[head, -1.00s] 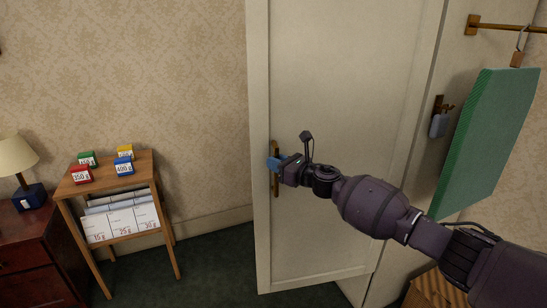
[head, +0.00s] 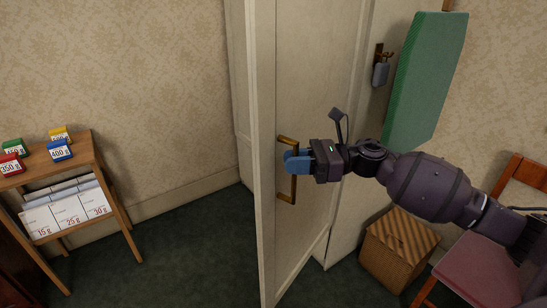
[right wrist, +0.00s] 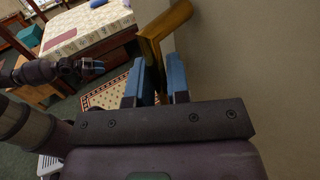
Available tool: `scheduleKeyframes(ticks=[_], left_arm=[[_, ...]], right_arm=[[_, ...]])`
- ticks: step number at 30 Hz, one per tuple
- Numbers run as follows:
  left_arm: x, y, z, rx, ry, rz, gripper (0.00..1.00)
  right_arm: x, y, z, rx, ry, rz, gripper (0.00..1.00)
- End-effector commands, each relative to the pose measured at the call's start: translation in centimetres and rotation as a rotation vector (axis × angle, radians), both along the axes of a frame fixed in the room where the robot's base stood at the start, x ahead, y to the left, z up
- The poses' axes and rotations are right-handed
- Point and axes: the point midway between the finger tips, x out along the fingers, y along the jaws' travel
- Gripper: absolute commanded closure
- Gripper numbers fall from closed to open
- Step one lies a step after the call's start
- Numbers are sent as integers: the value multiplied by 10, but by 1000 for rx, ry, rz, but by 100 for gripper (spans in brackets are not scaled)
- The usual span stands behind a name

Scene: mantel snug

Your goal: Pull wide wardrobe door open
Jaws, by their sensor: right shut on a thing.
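The wide cream wardrobe door (head: 318,90) stands partly open in the head view, its free edge turned toward me. A brass bar handle (head: 293,188) is upright near that edge. My right gripper (head: 297,161) is shut on the handle, with blue fingers around its upper half. In the right wrist view the handle (right wrist: 160,35) passes at the tips of the blue fingers (right wrist: 155,85). My left arm shows at the left of the right wrist view, with its gripper (right wrist: 92,67) away from the door; its jaws are too small to judge.
A wooden stand (head: 110,200) with coloured weight boxes and papers is left of the door. A wicker box (head: 398,248) and a red-seated chair (head: 480,268) are at right. A green panel (head: 425,85) hangs near hooks. Dark carpet left of the door is clear.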

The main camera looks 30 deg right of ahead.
Motion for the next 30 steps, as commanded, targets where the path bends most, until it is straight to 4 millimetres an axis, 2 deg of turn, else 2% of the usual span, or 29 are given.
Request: scheduleKeyframes(ticks=[6,19,20,24,30], left_arm=[[-4,1,-7,0,11,2,57],[-7,1,-8,0,16,4,57],[-7,1,-8,1,15,3,57],[-5,1,-8,0,12,2,57],[-3,0,-6,0,7,1,57]], right_arm=[[-12,-8,0,2,0,30,100],[-14,-10,2,3,-1,34,100],[-14,-10,2,3,-1,34,79],[-14,-10,1,2,-1,34,59],[-14,-10,1,2,-1,34,59]])
